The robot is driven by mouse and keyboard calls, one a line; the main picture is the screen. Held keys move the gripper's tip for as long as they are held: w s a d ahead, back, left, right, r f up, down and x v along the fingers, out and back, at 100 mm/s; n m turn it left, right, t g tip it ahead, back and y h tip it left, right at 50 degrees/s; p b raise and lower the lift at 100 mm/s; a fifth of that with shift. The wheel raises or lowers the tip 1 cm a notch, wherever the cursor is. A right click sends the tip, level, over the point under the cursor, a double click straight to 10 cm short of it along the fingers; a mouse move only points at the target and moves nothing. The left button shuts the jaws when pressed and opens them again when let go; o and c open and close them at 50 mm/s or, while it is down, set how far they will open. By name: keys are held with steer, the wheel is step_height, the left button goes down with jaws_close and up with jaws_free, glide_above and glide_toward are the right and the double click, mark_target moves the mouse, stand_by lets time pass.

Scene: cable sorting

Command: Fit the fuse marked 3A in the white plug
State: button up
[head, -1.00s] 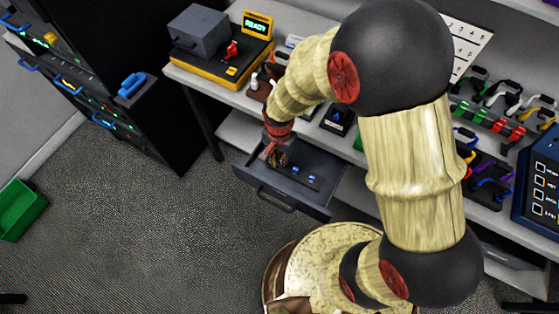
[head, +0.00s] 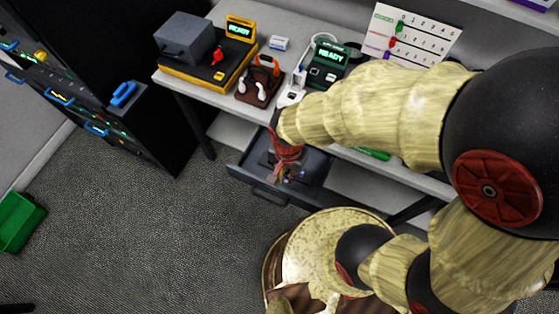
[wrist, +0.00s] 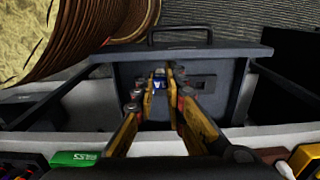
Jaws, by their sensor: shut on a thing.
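My gripper (wrist: 160,76) reaches down into the open grey drawer (wrist: 228,92). Its fingers are shut on a small blue and white piece (wrist: 159,83), apparently a fuse; its marking is too small to read. In the head view my gripper (head: 279,176) is low in the drawer (head: 240,172), beside small blue pieces (head: 301,175). A white item (head: 291,96) on the bench above the drawer may be the white plug, but I cannot tell for sure. The wrist hides part of the drawer.
A brown stand (head: 257,92) with white pieces, a yellow tester (head: 205,72) and a dark READY unit (head: 328,66) stand on the bench. A green strip (wrist: 75,159) shows at the bench edge. A black cabinet (head: 110,70) is at left; floor before the drawer is clear.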

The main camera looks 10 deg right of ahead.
steer(key=r+p, duration=0.1)
steer(key=s+r+p, duration=0.1)
steer(key=r+p, duration=0.1)
steer(key=shift+s+d+r, duration=0.2)
steer(key=shift+s+r, duration=0.1)
steer(key=shift+r, duration=0.05)
steer(key=shift+w, duration=0.1)
stand_by(0.4)
